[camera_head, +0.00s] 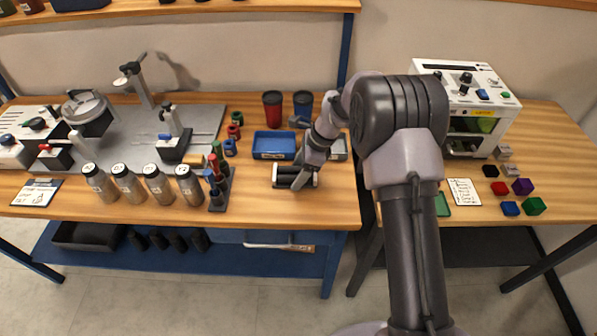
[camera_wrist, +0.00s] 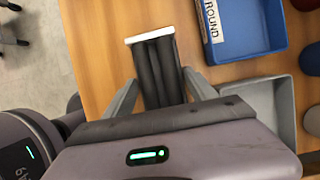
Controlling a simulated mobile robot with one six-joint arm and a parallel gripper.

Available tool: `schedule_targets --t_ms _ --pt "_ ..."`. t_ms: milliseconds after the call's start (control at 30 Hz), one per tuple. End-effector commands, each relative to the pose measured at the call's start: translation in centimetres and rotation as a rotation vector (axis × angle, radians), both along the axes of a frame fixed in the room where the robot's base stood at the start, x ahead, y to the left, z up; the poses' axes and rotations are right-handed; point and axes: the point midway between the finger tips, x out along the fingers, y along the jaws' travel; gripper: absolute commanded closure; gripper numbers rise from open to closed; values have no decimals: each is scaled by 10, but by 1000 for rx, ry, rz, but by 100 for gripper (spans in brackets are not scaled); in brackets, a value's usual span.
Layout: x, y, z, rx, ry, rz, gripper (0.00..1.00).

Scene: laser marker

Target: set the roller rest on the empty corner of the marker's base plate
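The roller rest (camera_head: 281,178) lies on the wooden bench near its front edge, with dark rollers and pale end plates. In the wrist view the roller rest (camera_wrist: 157,68) lies between my gripper's fingers. My gripper (camera_head: 299,178) reaches down over it, and in the wrist view its two grey fingertips (camera_wrist: 160,76) stand close along either side of it. They look open, with little gap; contact is unclear. The marker's grey base plate (camera_head: 205,118) is on the left of the bench, with a column, a round fixture and smaller holders on it. Its back right area looks bare.
Several silver canisters (camera_head: 130,184) and a dark rack (camera_head: 222,188) stand between the plate and the roller rest. A blue tray (camera_head: 273,145) and a grey tray (camera_wrist: 262,103) are close behind my gripper. Red and blue cups (camera_head: 272,110) stand at the back.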

Motion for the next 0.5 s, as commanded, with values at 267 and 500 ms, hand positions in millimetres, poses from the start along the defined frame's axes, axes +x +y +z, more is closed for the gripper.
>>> schedule_targets --t_ms 267,500 --pt "0 0 0 0 0 0 15" --pt "0 -7 22 0 -1 -1 15"
